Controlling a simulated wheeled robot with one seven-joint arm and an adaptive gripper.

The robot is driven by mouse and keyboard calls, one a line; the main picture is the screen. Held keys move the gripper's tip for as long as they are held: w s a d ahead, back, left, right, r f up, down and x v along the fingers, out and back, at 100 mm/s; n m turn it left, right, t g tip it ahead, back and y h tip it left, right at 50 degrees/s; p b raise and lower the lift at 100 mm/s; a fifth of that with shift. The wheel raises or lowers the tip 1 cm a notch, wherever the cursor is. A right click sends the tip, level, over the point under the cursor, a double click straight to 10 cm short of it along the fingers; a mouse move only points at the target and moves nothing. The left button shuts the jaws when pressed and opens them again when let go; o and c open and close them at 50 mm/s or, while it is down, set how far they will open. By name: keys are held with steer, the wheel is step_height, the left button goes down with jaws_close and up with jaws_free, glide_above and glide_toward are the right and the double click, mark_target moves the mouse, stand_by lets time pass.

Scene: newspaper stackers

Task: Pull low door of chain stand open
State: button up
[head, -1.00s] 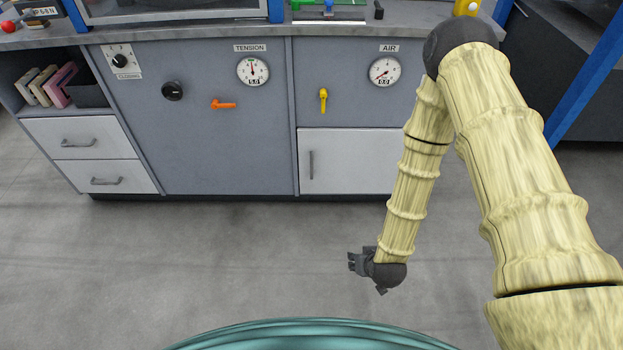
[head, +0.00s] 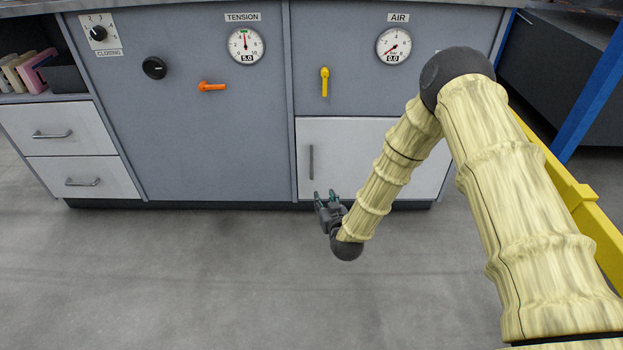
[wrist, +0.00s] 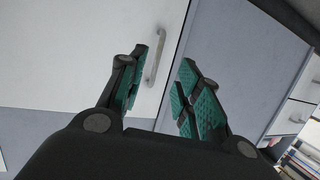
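The low white door (head: 365,160) sits at the bottom right of the grey stand, under the AIR gauge, and looks closed. Its upright grey bar handle (head: 311,162) is near the door's left edge. My gripper (head: 326,196) is just below and slightly right of the handle in the head view, its fingers pointing toward the cabinet. In the wrist view the fingers (wrist: 160,90) with green pads are spread apart and empty. The handle (wrist: 155,56) shows beyond and between the fingertips, closer to the left one, with no clear contact. The door (wrist: 75,50) fills the upper left there.
Two white drawers (head: 68,152) are at the left. The stand's front carries an orange lever (head: 212,86), a yellow lever (head: 325,82) and a black knob (head: 154,68). A yellow rail (head: 575,195) and a blue post (head: 592,90) stand at the right. The floor in front is clear.

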mark_target(312, 166)
steer(key=w+a+t+b, duration=0.1)
steer(key=w+b, duration=0.2)
steer(key=w, duration=0.2)
steer(key=w+a+t+b, duration=0.1)
steer(key=w+b, duration=0.3)
steer(key=w, duration=0.1)
steer(key=w+a+t+b, duration=0.1)
steer(key=w+a+b, duration=0.1)
steer(key=w+b, duration=0.2)
steer(key=shift+w, duration=0.95)
steer(key=shift+w+a+r, duration=0.2)
steer(key=shift+w, duration=0.55)
jaws_close()
